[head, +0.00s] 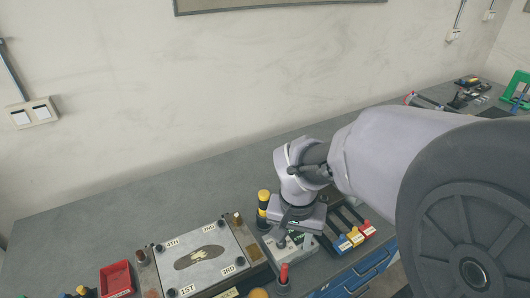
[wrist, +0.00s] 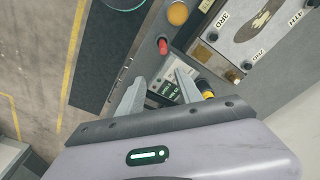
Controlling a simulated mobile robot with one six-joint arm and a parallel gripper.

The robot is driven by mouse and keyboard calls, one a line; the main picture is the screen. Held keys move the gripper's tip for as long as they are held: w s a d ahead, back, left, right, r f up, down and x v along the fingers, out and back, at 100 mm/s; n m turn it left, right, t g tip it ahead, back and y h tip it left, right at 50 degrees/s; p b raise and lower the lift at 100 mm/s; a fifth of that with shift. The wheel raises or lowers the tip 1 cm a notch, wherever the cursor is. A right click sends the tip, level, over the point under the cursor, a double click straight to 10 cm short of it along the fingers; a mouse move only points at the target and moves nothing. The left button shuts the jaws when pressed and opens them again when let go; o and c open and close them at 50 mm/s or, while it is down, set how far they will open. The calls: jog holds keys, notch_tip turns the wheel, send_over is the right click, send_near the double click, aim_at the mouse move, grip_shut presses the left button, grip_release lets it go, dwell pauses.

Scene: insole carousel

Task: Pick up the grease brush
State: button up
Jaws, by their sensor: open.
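I cannot tell for sure which thing is the grease brush. A red-tipped upright handle (head: 284,270) stands in a dark round holder at the front of the bench; its red top (wrist: 163,46) shows beyond my fingertips in the wrist view. A yellow-and-black handle (head: 264,202) stands left of my gripper, and part of it (wrist: 207,88) shows beside the right finger. My gripper (wrist: 160,77) is open with nothing between its fingers. It points down over a grey-white block (head: 296,247) with green labels (wrist: 168,90). In the head view my wrist hides part of that block.
A metal plate (head: 196,254) with numbered corners lies left of the block. A red tray (head: 117,280) is farther left. Blue, yellow and red labelled tools (head: 353,236) lie right of my gripper. An orange round top (wrist: 178,13) is near the red one.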

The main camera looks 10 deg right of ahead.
aim_at(285, 270)
jog(key=f+b, duration=0.1)
jog(key=f, duration=0.2)
jog(key=f+b, duration=0.1)
jog(key=f, duration=0.3)
jog(key=f+b, duration=0.1)
jog(key=f, duration=0.2)
jog(key=shift+a+f, duration=0.15)
jog(key=shift+a, duration=0.15)
jog(key=f+b, duration=0.1)
jog(key=f, duration=0.1)
jog(key=a+f+b, duration=0.1)
jog(key=f, duration=0.1)
jog(key=shift+w+f+b, duration=0.1)
jog(key=shift+f+b, duration=0.2)
jog(key=shift+b, duration=0.1)
jog(key=shift+d+f, duration=0.1)
jog(key=shift+f, duration=0.2)
jog(key=shift+r, duration=0.1)
grip_shut()
